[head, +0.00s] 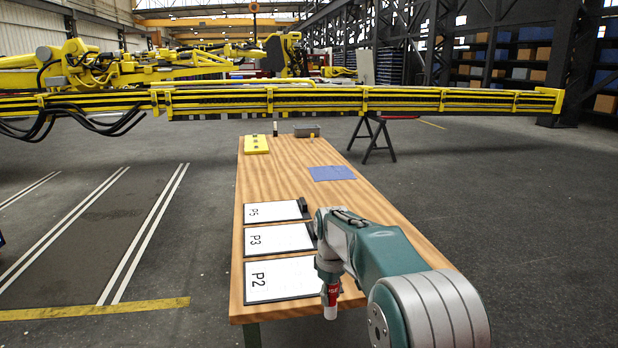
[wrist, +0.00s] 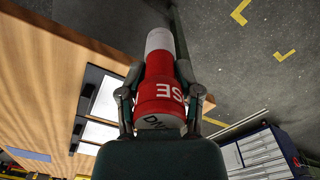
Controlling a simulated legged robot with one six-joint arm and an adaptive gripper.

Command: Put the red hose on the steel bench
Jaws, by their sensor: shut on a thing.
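My gripper (head: 329,272) is shut on the red hose (head: 332,292), a short red cylinder with white lettering and a white end. In the head view it hangs about upright, white end down, in front of the near right part of the wooden table. In the wrist view my gripper (wrist: 161,98) has one finger on each side of the red hose (wrist: 163,82). Its white end points away from the gripper, and the letters "SE" show. I cannot make out a steel bench for certain in either view.
The wooden table (head: 290,180) bears placards P5 (head: 272,211), P3 (head: 278,239) and P2 (head: 284,279), a blue mat (head: 332,173) and a yellow case (head: 256,144). A yellow boom (head: 380,99) spans behind. A drawer cabinet (wrist: 262,150) stands at lower right in the wrist view.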

